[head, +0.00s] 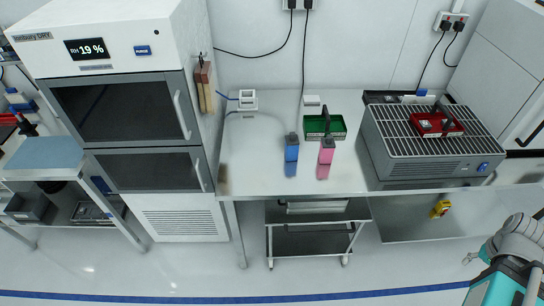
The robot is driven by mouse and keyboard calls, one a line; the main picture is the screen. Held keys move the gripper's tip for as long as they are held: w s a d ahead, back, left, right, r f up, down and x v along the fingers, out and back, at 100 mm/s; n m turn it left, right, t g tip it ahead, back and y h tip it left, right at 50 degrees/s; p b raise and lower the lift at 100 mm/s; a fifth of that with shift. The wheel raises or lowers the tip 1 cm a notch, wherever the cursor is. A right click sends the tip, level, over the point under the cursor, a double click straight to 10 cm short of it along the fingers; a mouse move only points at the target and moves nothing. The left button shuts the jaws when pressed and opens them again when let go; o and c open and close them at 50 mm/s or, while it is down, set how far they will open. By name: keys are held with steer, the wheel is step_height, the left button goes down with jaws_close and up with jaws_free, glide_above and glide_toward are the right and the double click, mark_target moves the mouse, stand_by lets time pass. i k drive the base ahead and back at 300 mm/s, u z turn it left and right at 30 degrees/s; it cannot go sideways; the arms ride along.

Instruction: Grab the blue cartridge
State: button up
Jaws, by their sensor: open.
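The blue cartridge (291,153) stands upright on the shiny steel bench (258,160), near its front edge. It has a dark top, and its reflection shows below it on the bench. A pink cartridge (326,155) with a dark top stands a short way to its right, apart from it. Part of my arm shows at the bottom right corner, far from the blue cartridge. I cannot make out my gripper's fingers there.
A green tray (311,134) with a dark upright handle lies behind the cartridges. A grey slatted machine (420,152) bearing a red fixture (435,122) stands on the right. A tall drying cabinet (135,100) stands left of the bench. The floor (300,280) in front is clear.

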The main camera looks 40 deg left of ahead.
mark_target(291, 141)
steer(key=k, duration=1.6)
steer(key=u, duration=1.55)
steer(key=i, duration=1)
steer(key=z, duration=0.05)
